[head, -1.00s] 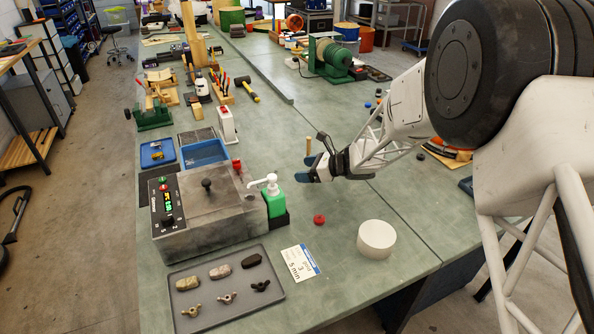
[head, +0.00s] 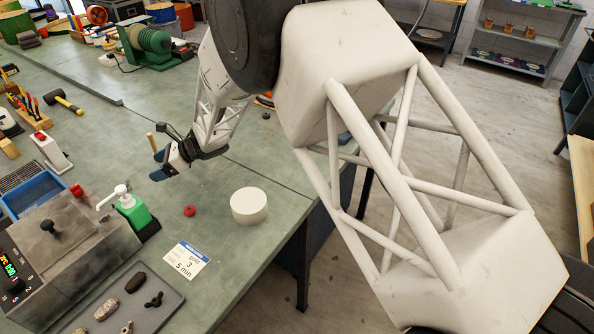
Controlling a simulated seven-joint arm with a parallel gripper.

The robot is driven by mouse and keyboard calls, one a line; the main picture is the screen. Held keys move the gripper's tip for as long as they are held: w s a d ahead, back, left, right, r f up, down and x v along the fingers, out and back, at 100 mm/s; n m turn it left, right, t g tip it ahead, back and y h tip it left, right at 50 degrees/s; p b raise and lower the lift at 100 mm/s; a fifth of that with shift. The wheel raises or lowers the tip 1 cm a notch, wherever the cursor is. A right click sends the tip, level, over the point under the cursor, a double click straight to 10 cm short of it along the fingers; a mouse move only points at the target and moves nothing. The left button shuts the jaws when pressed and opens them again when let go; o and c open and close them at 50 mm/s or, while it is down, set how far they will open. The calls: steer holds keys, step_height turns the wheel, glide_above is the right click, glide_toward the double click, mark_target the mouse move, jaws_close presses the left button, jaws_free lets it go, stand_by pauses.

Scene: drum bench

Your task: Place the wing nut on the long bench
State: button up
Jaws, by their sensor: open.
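A dark wing nut (head: 154,299) lies in the grey tray (head: 172,306) at the lower left. A paler wing nut (head: 127,327) is partly cut off by the bottom edge. The long green-topped bench (head: 225,235) carries the tray and runs toward the back left. My gripper (head: 157,165) is above the bench, beyond the red knob-like piece and well away from the tray. Its blue-tipped fingers are apart, and I see no wing nut between them. How high it is above the bench is hard to tell.
A white round block (head: 249,205), a red piece (head: 190,210) and a printed card (head: 186,260) lie on the bench. A green pump bottle (head: 132,209) stands beside a grey machine (head: 55,250). A thin wooden peg (head: 151,141) shows by my gripper.

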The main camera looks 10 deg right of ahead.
steer(key=w+d+r+m+t+h, duration=0.3)
steer(key=d+r+m+t+h, duration=0.6)
steer(key=d+r+m, duration=1.15)
steer(key=s+d+r+m+t+h, duration=0.1)
steer(key=s+d+r+m+h, duration=0.1)
steer(key=s+d+m, duration=0.45)
steer(key=s+d+r+m+h, duration=0.2)
steer(key=s+d+m, duration=0.2)
steer(key=d+m, duration=0.4)
steer(key=s+d+f+m+g, duration=0.1)
steer(key=s+d+m+g, duration=0.1)
steer(key=s+m, duration=0.4)
steer(key=s+d+m+g, duration=0.3)
steer(key=s+m, duration=0.3)
steer(key=s, duration=1)
steer(key=s+d+f+m+g, duration=0.1)
steer(key=s+d+m+g, duration=0.1)
steer(key=s+d+m, duration=0.2)
steer(key=s+m, duration=0.3)
steer(key=s, duration=0.4)
steer(key=shift+s+d+f, duration=0.15)
steer(key=shift+s+f, duration=0.15)
